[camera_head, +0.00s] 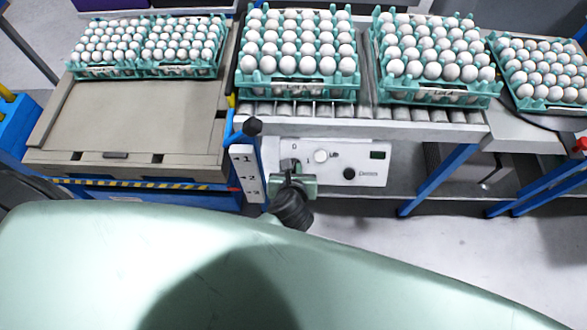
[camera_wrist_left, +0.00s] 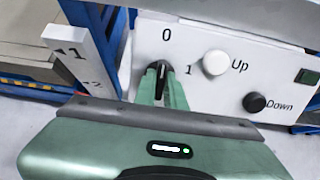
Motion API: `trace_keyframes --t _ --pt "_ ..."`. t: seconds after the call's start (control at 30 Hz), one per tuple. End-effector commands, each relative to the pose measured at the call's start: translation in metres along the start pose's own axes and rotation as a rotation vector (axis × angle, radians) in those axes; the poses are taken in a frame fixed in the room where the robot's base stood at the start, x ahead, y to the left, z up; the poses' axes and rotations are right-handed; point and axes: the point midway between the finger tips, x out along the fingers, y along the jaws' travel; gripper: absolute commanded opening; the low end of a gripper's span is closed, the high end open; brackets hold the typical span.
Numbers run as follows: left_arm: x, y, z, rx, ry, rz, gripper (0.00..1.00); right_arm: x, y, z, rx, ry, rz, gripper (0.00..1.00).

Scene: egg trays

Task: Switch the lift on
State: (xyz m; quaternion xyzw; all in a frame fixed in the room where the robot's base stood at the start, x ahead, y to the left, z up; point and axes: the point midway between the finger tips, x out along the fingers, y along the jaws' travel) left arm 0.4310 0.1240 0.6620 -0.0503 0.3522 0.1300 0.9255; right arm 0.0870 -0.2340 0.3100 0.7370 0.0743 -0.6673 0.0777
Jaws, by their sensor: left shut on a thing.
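The lift's white control panel (camera_head: 372,176) is on the front of the roller conveyor. In the left wrist view the panel (camera_wrist_left: 215,95) has a dark rotary switch (camera_wrist_left: 158,68) with marks 0 and 1, a white Up button (camera_wrist_left: 215,63) and a black Down button (camera_wrist_left: 254,102). The switch's pointer stands near upright, toward the 0. My left gripper (camera_head: 290,172) is at the switch, and in the left wrist view its two green fingers (camera_wrist_left: 161,88) are shut on it from both sides. The fingers hide part of the switch. My right gripper is not in view.
A small dark green window (camera_wrist_left: 307,77) is at the panel's right. A blue post with a numbered plate (camera_head: 246,172) stands close left of my gripper. Teal trays of eggs (camera_head: 298,92) stand on the rollers above. A beige platform (camera_head: 130,120) is at the left.

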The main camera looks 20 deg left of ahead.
Motion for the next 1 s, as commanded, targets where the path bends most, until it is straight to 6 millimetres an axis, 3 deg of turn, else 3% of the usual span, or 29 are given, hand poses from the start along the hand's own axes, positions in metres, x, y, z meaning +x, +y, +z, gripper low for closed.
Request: trace_keyframes --t 1.0 --pt "0.002 0.003 0.002 0.398 -0.001 0.005 0.0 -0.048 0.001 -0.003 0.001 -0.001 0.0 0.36"
